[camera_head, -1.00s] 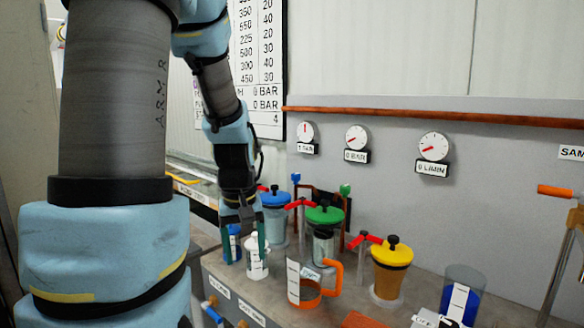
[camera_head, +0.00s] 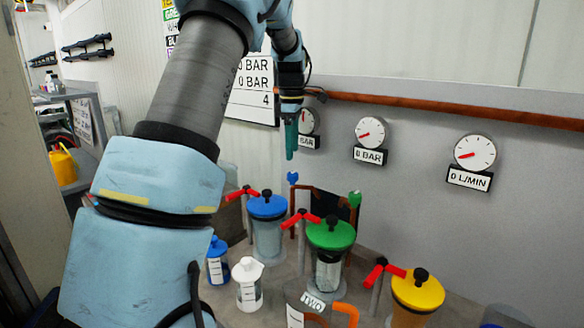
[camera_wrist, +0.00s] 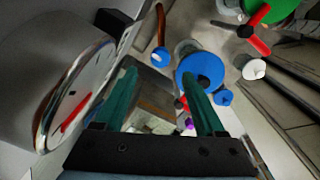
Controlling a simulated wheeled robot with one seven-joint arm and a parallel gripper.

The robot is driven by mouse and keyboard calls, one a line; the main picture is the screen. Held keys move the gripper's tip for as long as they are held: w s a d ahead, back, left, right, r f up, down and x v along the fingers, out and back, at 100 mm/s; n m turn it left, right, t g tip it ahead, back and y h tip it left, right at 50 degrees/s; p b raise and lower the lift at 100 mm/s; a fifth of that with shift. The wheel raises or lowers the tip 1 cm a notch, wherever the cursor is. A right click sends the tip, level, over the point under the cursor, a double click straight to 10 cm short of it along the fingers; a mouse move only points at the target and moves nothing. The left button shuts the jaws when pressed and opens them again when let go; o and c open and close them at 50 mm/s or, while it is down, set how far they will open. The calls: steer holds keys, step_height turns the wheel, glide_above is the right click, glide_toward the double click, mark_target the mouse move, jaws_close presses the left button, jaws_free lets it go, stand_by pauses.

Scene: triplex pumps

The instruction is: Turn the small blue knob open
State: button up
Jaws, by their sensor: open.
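The small blue knob (camera_head: 292,177) sits on top of a copper pipe behind the blue-lidded pump (camera_head: 267,207). It also shows in the wrist view (camera_wrist: 160,57), beyond the fingertips and left of the blue lid (camera_wrist: 200,70). My gripper (camera_head: 291,140) points down above the knob, in front of the gauge wall. Its teal fingers show wide apart and empty in the wrist view (camera_wrist: 159,75). The knob appears apart from both fingers. How far it is turned is too small to tell.
A green knob (camera_head: 354,199) tops a similar pipe to the right. Green-lidded (camera_head: 331,234) and yellow-lidded (camera_head: 417,290) pumps stand in front, with red handles. A gauge (camera_wrist: 75,95) is very close left of the fingers. A white bottle (camera_head: 249,284) stands at the front.

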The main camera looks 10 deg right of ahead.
mark_target(292, 173)
step_height(292, 173, down, 7)
steer(key=shift+w+f+p, duration=0.1)
steer(key=shift+f+p, duration=0.1)
steer(key=shift+p, duration=0.55)
steer(key=shift+c, duration=0.2)
jaws_close()
